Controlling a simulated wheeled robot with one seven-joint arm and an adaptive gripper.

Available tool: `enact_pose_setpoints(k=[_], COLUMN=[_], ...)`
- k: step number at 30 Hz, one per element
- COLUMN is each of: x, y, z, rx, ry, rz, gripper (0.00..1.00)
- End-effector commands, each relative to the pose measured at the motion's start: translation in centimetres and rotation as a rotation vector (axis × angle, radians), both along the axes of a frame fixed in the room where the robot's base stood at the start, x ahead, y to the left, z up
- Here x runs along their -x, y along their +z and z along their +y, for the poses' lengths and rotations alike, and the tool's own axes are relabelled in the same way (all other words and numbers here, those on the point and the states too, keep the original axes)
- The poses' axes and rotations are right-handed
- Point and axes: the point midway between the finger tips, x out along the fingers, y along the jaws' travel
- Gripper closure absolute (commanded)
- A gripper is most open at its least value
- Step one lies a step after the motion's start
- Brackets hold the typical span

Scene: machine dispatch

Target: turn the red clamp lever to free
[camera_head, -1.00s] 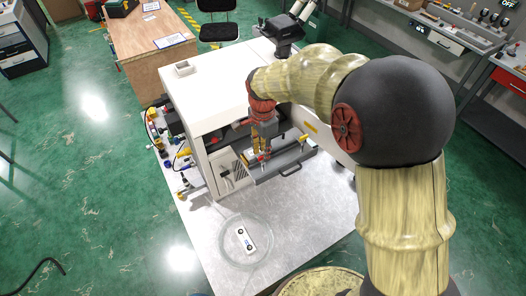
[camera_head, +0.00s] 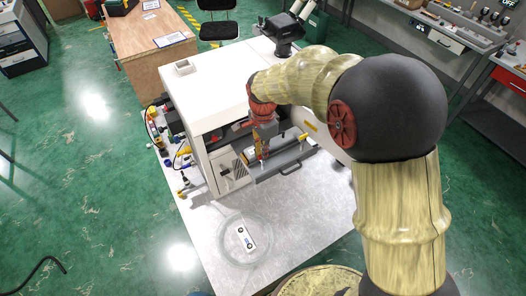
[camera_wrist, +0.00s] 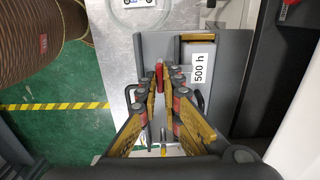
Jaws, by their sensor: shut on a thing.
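The red clamp lever (camera_wrist: 161,82) shows in the wrist view as a short red bar, upright in the picture, between my two fingertips. My gripper (camera_wrist: 160,78) is shut on it from both sides. In the head view my gripper (camera_head: 262,153) reaches down over the grey drawer (camera_head: 284,166) at the front of the white machine (camera_head: 203,105). The fingers hide most of the lever and its base there. The fixture below the lever is partly hidden in the wrist view too.
A block labelled "500 h" (camera_wrist: 202,66) lies beside my fingers in the drawer. A round clear dish (camera_head: 230,258) with a white plate (camera_head: 246,239) stands on the bench in front. Cables and fittings (camera_head: 165,140) crowd the machine's left side. The front bench top is mostly clear.

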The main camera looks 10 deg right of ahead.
Motion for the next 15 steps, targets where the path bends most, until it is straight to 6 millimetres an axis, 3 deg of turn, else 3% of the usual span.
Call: enact_pose_setpoints(k=[15], x=[-0.05], y=[0.01], z=[0.01], rx=[0.000], ry=[0.038], rz=[-0.001], gripper=[1.00])
